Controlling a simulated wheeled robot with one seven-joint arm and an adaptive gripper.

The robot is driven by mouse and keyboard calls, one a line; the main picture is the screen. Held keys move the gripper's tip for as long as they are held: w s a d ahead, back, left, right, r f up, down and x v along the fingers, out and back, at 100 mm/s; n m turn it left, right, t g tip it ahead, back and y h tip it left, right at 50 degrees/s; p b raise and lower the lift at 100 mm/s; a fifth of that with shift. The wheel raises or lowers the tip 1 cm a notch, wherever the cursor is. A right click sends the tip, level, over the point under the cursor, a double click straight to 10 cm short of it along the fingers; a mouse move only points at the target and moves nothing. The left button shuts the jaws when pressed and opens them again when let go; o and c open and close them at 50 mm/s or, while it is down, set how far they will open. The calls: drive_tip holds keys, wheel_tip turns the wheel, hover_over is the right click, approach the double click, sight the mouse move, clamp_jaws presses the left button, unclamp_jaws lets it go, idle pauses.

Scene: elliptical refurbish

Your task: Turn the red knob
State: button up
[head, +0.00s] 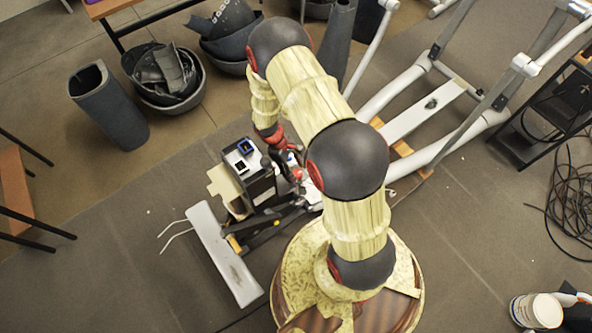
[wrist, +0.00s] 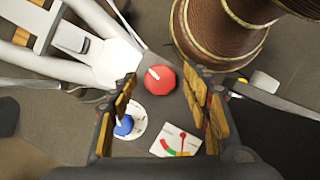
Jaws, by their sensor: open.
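The red knob (wrist: 160,80) shows in the wrist view as a round red disc with a white pointer bar toward its upper left. My gripper (wrist: 159,86) is open, with one finger to the left of the knob and one to the right. The knob lies between the fingertips in the picture. I cannot tell whether they touch it or how far above it they are. In the head view my gripper (head: 283,152) is over the machine, and I cannot clearly make out the knob.
A blue knob (wrist: 123,125) on a white dial and a gauge card (wrist: 175,142) sit close below the red knob. The elliptical machine (head: 425,112) extends to the upper right. Black bowls (head: 165,75) stand at upper left. Cables (head: 568,195) lie at right.

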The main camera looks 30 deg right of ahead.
drive_tip(key=v, duration=1.2)
drive_tip(key=shift+d, duration=0.1)
